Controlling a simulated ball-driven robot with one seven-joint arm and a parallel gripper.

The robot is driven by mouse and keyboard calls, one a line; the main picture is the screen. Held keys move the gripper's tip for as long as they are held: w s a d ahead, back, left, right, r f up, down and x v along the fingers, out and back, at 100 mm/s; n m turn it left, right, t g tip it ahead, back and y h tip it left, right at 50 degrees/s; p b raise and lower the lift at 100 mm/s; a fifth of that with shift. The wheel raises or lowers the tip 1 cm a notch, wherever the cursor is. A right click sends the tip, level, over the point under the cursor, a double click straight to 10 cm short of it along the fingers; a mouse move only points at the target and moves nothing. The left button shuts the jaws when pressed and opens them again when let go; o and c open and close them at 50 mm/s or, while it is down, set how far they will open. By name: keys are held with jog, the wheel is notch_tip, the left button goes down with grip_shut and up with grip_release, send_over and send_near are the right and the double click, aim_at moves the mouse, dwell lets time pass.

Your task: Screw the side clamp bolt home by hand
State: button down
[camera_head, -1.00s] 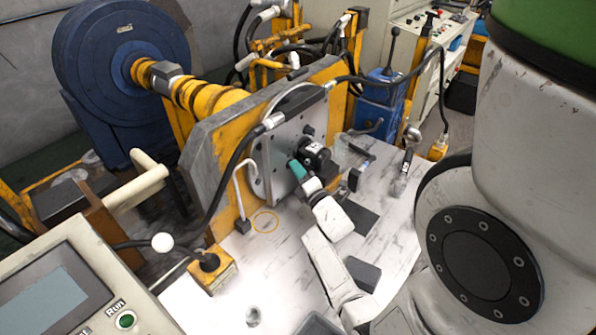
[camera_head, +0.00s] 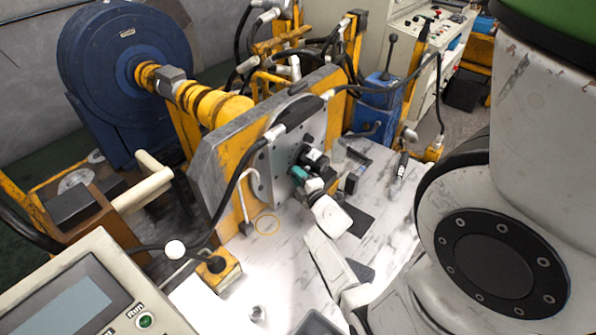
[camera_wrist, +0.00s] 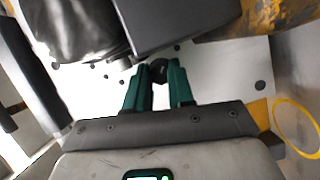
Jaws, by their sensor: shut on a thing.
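The motor's grey mounting plate (camera_head: 268,180) stands upright on the yellow frame. A black motor body (camera_head: 318,160) is on its face. My gripper (camera_head: 300,174), with teal fingers, is at the plate beside the motor body. In the wrist view, the two teal fingers (camera_wrist: 160,75) point at the plate (camera_wrist: 220,70) and close around a small dark bolt (camera_wrist: 159,68). The bolt's shank and how deep it sits are hidden. A large dark block (camera_wrist: 165,22) lies just beyond the fingertips.
A black hose (camera_head: 240,150) curves in front of the plate, and a pale bent rod (camera_head: 245,195) stands beside it. A yellow block (camera_head: 218,270) and a control panel (camera_head: 90,290) are at lower left. The white tabletop (camera_head: 285,265) has free room.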

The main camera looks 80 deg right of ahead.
jog(key=shift+f, duration=0.1)
dwell(0.3)
jog(key=c, duration=1)
grip_release()
jog(key=shift+o, duration=0.2)
jog(key=shift+s, duration=0.1)
jog(key=b+v, duration=0.2)
jog(key=v, duration=0.8)
jog(key=shift+s+a+r, duration=0.2)
jog(key=shift+a, duration=0.05)
